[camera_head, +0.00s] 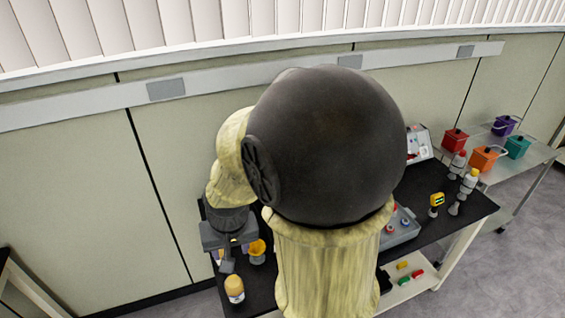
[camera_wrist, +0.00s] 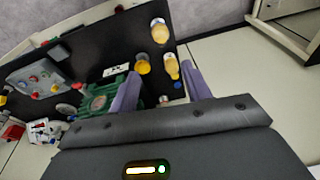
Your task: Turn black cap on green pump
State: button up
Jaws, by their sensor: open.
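The green pump (camera_wrist: 97,92) shows in the wrist view on the black tabletop, just left of my gripper's left finger. Its black cap cannot be made out clearly. In the head view my own arm covers the middle of the table, and I cannot see the pump there. My gripper (camera_wrist: 160,70) is open, with its two purple fingers wide apart and nothing held between them. It points down over the table, to the right of the pump in the wrist view. In the head view my gripper (camera_head: 228,262) is small, beside a yellow item.
A yellow-topped bottle (camera_head: 234,289) and a yellow funnel-like item (camera_head: 257,251) stand near my gripper. Bottles also show close to the fingers in the wrist view (camera_wrist: 171,66). A grey tray (camera_wrist: 40,80) lies left of the pump. Colored boxes (camera_head: 484,158) stand on the far right cart.

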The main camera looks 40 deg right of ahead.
jog(key=s+a+n, duration=0.1)
jog(key=s+f+n, duration=0.1)
jog(key=n, duration=0.1)
jog(key=shift+s+a+f, duration=0.2)
jog(key=shift+s+a, duration=0.15)
jog(key=shift+a, duration=0.05)
jog(key=shift+s+d, duration=0.15)
jog(key=shift+c, duration=1.3)
